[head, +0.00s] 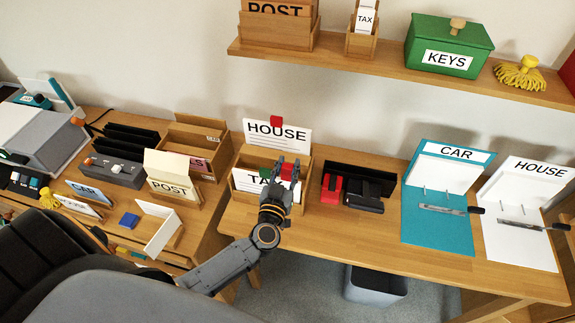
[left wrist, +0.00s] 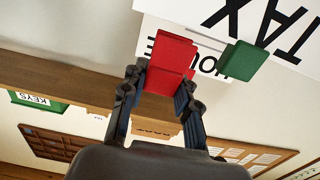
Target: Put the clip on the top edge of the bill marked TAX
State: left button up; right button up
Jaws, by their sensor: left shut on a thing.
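The bill marked TAX (head: 247,182) stands in the front of a wooden holder (head: 241,208), partly hidden by my left gripper (head: 288,165). The gripper is shut on a red clip (left wrist: 168,78) at the bill's upper right. In the left wrist view the TAX bill (left wrist: 285,30) appears upside down, with the red clip beside its top edge; contact cannot be told. A green block (left wrist: 243,60) overlaps that edge in the same view. The HOUSE bill (head: 268,134) stands behind, with a red clip (head: 276,122) at its top. My right gripper is not in view.
Right of the holder are a red stapler-like object (head: 331,189) and a black one (head: 366,199). A shelf (head: 400,79) runs above. The POST holder (head: 172,185) stands to the left.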

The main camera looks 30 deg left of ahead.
aim_at(286, 178)
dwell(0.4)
pick_arm(q)
jog(key=shift+p, duration=0.35)
jog(key=shift+f+b, duration=1)
jog(key=shift+f, duration=0.75)
dwell(0.5)
jog(key=o, duration=1.4)
jog(key=shift+o, duration=0.2)
notch_tip(286, 178, up, 8)
jog(key=p, duration=0.9)
